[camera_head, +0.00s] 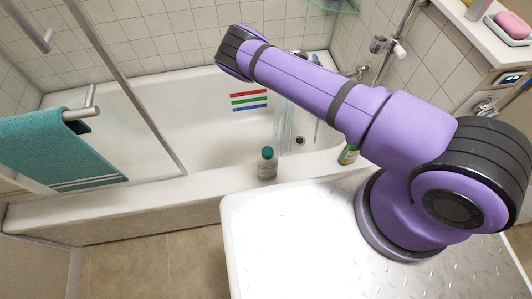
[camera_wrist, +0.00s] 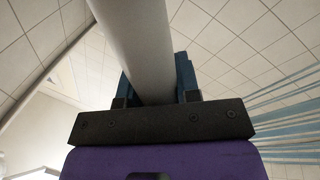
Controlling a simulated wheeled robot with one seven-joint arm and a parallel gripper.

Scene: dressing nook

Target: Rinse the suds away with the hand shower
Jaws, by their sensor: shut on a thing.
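In the wrist view my gripper (camera_wrist: 155,85) is shut around a pale grey, round handle (camera_wrist: 133,38), which looks like the hand shower's; its spray head is out of view. Streams of water (camera_wrist: 285,105) cross the right side of that view. In the head view my arm hides the gripper and the hand shower. Thin water streams (camera_head: 284,128) fall below my arm into the white bathtub (camera_head: 190,105). Red, green and blue stripes (camera_head: 249,100) show on the tub, left of the streams. I cannot make out any suds.
A grey bottle with a green cap (camera_head: 267,164) stands on the tub's near rim. A green bottle (camera_head: 348,155) is partly behind my arm. A teal towel (camera_head: 60,152) hangs at left by the metal-framed screen (camera_head: 125,85). Pink soap (camera_head: 513,25) sits on the right ledge.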

